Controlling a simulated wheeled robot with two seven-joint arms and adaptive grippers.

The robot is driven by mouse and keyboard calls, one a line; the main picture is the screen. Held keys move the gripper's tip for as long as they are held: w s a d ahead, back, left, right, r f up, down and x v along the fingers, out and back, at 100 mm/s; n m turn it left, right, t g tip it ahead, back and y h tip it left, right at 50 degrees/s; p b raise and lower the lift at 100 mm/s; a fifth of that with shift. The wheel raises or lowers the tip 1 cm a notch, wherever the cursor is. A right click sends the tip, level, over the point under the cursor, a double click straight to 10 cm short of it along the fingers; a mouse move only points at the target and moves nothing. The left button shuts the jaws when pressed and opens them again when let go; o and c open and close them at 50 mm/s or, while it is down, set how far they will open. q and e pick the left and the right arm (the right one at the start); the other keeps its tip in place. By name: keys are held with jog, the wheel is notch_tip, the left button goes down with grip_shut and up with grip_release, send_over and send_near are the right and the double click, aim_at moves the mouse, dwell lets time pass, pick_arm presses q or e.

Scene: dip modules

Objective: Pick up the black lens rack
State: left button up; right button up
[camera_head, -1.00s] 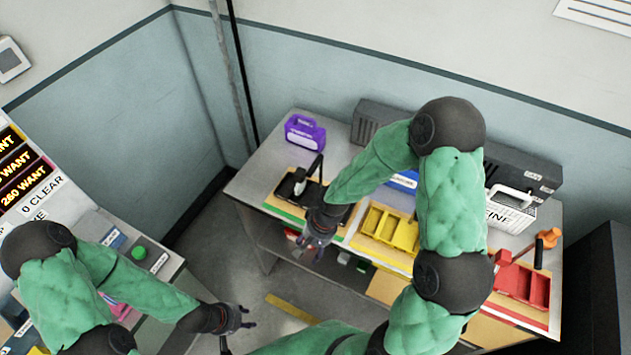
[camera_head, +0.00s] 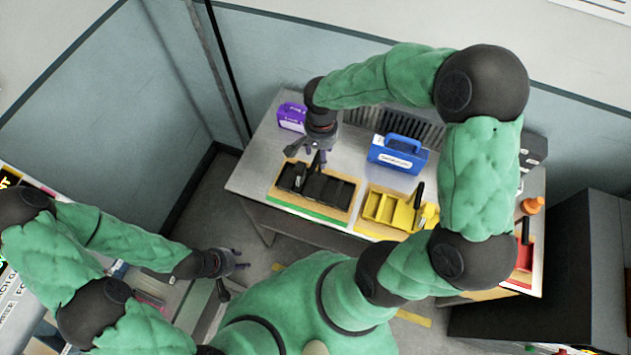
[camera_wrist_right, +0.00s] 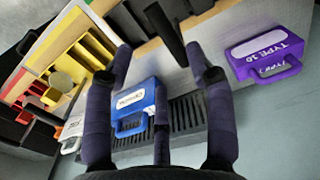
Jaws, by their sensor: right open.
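The black lens rack (camera_head: 331,189) is a tray with several compartments and an upright black handle at its left end. It sits on a wooden board with a green front edge. My right gripper (camera_head: 317,156) is open just above and behind the handle end, its fingers pointing down. In the right wrist view the black handle (camera_wrist_right: 165,33) stands near the open fingertips (camera_wrist_right: 157,60), and most of the rack is cut off at the top. I cannot tell whether the fingers touch the handle. My left gripper (camera_head: 236,261) is open and empty, away from the rack.
A purple case (camera_head: 291,117) stands behind and left of the rack, a blue case (camera_head: 398,153) behind and right. A yellow rack (camera_head: 390,210) is to the right, and a red one (camera_head: 523,262) further right. Bare grey tabletop (camera_head: 262,160) lies left of the black rack.

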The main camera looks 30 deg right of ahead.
aim_at(318, 161)
jog(key=shift+w+a+f, duration=0.1)
jog(key=shift+w+f, duration=0.15)
jog(key=shift+f, duration=0.35)
jog(key=shift+w+f, duration=0.25)
jog(key=shift+f, duration=0.3)
jog(key=f, duration=0.3)
jog(key=shift+s+a+f, duration=0.1)
jog(key=shift+s+a, duration=0.05)
jog(key=shift+s, duration=0.05)
jog(key=shift+w+f, duration=0.2)
jog(key=shift+f, duration=0.4)
jog(key=shift+s+r, duration=0.1)
jog(key=shift+c, duration=0.8)
grip_shut()
